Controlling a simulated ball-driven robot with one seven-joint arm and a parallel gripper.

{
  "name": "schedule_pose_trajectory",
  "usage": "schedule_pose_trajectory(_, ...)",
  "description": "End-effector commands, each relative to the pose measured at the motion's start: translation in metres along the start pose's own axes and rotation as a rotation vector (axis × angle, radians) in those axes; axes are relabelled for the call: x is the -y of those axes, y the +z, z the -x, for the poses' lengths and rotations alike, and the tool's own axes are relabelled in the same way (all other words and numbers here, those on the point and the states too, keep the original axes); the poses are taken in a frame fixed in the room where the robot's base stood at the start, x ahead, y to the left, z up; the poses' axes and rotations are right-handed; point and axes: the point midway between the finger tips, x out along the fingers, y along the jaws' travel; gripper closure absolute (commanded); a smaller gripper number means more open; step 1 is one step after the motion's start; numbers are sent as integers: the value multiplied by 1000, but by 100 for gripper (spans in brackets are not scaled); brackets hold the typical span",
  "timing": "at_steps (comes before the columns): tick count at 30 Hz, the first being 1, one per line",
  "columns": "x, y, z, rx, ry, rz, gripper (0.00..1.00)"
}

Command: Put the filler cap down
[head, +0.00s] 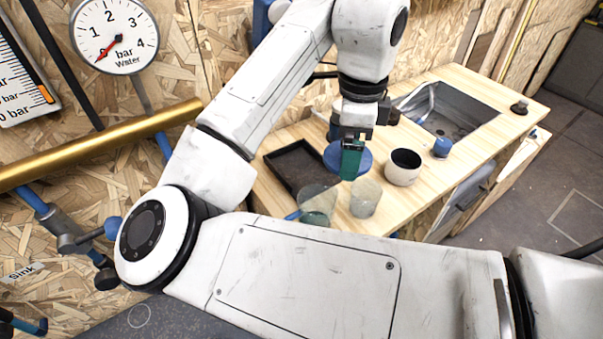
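My gripper (352,160) points down over the wooden counter, with teal fingertips. The fingers overlap in this view, so I cannot tell whether they are open or shut. A round blue disc (334,156) shows directly behind the fingertips. I cannot tell whether it is held or lies on the counter. I cannot say for sure which thing is the filler cap. A small blue cap-like piece (442,147) stands on the counter to the right, near the sink, apart from my gripper.
A black tray (283,172) lies left of my gripper. Two clear glasses (318,203) (365,198) stand near the front edge. A white cup with a dark inside (402,169) stands to the right. A metal sink (452,112) is set into the counter (478,77).

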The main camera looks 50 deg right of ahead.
Motion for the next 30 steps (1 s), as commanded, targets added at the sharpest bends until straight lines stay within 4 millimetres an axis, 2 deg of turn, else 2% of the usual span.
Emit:
schedule_pose_trajectory(1, 0, 0, -12, 0, 0, 0, 37)
schedule_pose_trajectory(3, 0, 0, -20, 0, 0, 1, 37)
schedule_pose_trajectory(11, 6, 5, -33, -2, 0, 3, 37)
schedule_pose_trajectory(23, 67, 63, -71, -5, 2, 4, 37)
schedule_pose_trajectory(26, 78, 72, -92, -7, 2, 2, 37)
schedule_pose_trajectory(30, 90, 86, -110, -2, 2, 2, 37)
